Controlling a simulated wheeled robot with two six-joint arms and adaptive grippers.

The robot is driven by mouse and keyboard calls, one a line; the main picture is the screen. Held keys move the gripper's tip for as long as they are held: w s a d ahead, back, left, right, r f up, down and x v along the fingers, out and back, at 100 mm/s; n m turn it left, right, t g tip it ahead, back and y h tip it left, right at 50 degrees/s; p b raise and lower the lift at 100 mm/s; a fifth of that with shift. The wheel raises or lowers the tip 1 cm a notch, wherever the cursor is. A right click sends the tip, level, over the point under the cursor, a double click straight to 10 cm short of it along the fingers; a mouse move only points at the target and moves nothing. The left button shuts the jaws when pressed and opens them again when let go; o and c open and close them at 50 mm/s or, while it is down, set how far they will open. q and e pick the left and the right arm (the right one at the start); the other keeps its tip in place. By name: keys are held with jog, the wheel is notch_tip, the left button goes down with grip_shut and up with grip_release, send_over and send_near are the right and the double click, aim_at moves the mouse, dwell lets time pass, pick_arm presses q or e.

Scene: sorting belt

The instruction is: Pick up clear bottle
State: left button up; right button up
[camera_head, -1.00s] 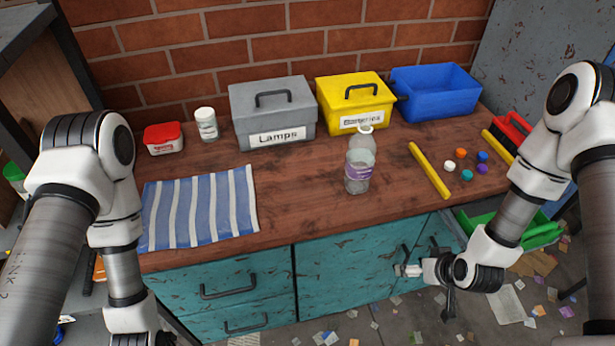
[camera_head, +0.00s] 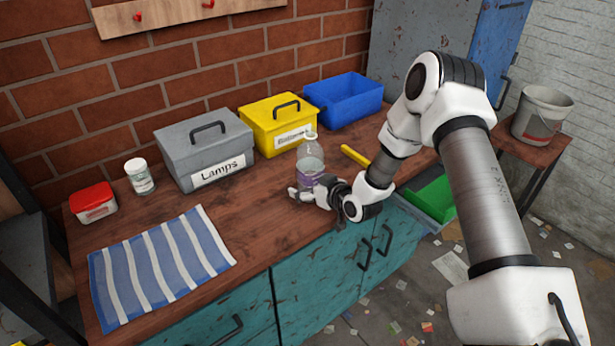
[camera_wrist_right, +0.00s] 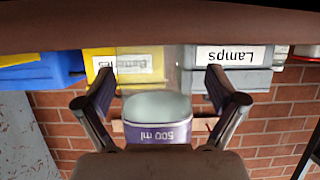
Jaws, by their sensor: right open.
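The clear bottle (camera_head: 310,165) with a purple label stands upright near the front edge of the wooden counter. My right gripper (camera_head: 312,194) is at its lower front in the head view and hides its base. In the right wrist view, which is upside down, the bottle (camera_wrist_right: 156,106) and its "500 ml" label show between the two spread fingers of my right gripper (camera_wrist_right: 160,84). The fingers are open, with a visible gap on each side of the bottle. My left gripper is out of view.
Behind the bottle stand a grey "Lamps" box (camera_head: 196,153), a yellow box (camera_head: 265,134) and an open blue bin (camera_head: 343,105). A yellow stick (camera_head: 356,155) lies to its right. A striped cloth (camera_head: 160,262), white jar (camera_head: 140,178) and red-lidded tub (camera_head: 94,205) are left.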

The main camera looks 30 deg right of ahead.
jog(key=shift+d+f, duration=0.1)
jog(key=shift+d, duration=0.1)
jog(key=c, duration=1)
jog(key=shift+s, duration=0.1)
jog(key=shift+c, duration=0.4)
